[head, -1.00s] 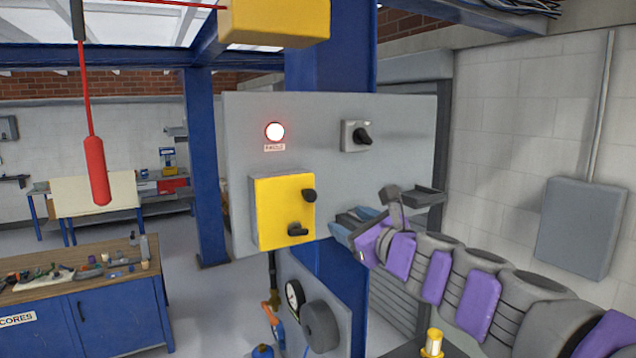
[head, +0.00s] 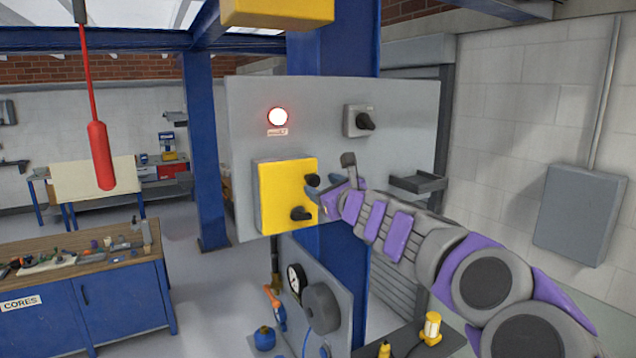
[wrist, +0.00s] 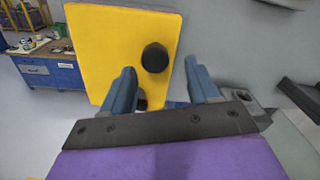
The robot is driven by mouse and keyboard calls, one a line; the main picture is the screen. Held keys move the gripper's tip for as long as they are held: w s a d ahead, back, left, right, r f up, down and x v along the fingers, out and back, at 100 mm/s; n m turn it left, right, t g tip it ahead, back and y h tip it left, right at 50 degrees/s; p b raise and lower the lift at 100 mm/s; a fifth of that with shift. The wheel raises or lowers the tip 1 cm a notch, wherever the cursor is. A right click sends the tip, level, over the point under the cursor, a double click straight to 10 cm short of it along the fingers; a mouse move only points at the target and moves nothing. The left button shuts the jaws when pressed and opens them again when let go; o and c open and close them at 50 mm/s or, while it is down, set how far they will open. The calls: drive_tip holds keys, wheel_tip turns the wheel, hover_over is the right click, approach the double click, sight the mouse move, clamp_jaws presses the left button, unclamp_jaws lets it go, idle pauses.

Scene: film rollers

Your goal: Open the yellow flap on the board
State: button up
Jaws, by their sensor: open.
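The yellow flap (head: 275,190) is on the grey board (head: 240,130) and looks shut. It has a black knob (head: 312,180) at its upper right and another dark knob (head: 301,214) lower down. My gripper (head: 328,196) is at the flap's right edge in the head view, its tips partly hidden by the arm. In the wrist view my gripper (wrist: 162,82) is open, its two blue fingers pointing at the flap (wrist: 115,45). The upper knob (wrist: 155,57) shows just beyond and between the fingertips. I cannot tell whether they touch it.
A lit round lamp (head: 277,116) and a rotary switch (head: 359,121) sit above the flap. A dark shelf (head: 417,183) juts out at right. A gauge (head: 295,278) and round grey part (head: 321,307) are below. A red pendant (head: 101,156) hangs at left.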

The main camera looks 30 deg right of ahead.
sight(312, 184)
drive_tip(key=w, duration=0.1)
drive_tip(key=w+a, duration=0.1)
drive_tip(key=w, duration=0.1)
drive_tip(key=shift+w+a, duration=0.3)
drive_tip(key=shift+w, duration=0.1)
drive_tip(key=shift+w+d, duration=0.2)
drive_tip(key=shift+d, duration=0.85)
drive_tip(key=shift+a, duration=0.75)
drive_tip(key=c, duration=0.6)
drive_tip(key=shift+d, duration=0.15)
drive_tip(key=c, duration=0.4)
drive_tip(key=shift+f, duration=0.15)
clamp_jaws()
